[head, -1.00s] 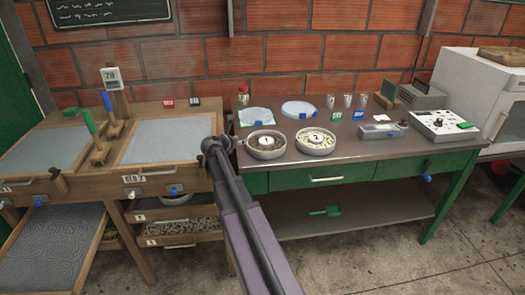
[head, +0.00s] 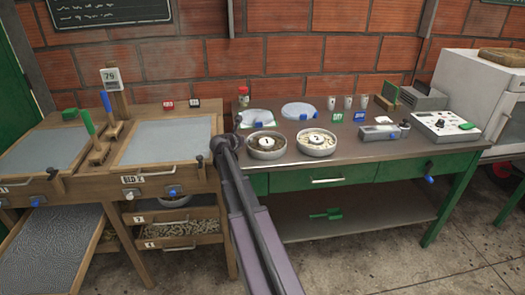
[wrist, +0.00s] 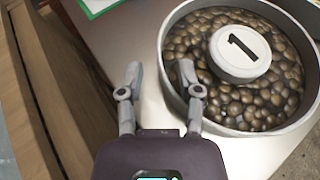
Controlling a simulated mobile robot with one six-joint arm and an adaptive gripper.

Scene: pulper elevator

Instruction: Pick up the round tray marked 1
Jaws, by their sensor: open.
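The round tray marked 1 (head: 266,153) stands on the dark tabletop, at its left front part. In the wrist view the tray (wrist: 170,57) is a grey round pan full of brown beans, with a white disc (wrist: 240,53) reading 1 in its middle. My gripper (wrist: 156,75) is open, its two fingers pointing towards the tray's left side. The right finger overlaps the tray's left rim in the picture; I cannot tell whether it touches. In the head view my arm hides most of the gripper, near the tray's left.
The round tray marked 2 (head: 316,142) stands close to the right of tray 1. Pale round dishes (head: 299,110) lie behind them, and a small scale (head: 379,132) stands to the right. A wooden bed frame (head: 168,141) is to the left of the table.

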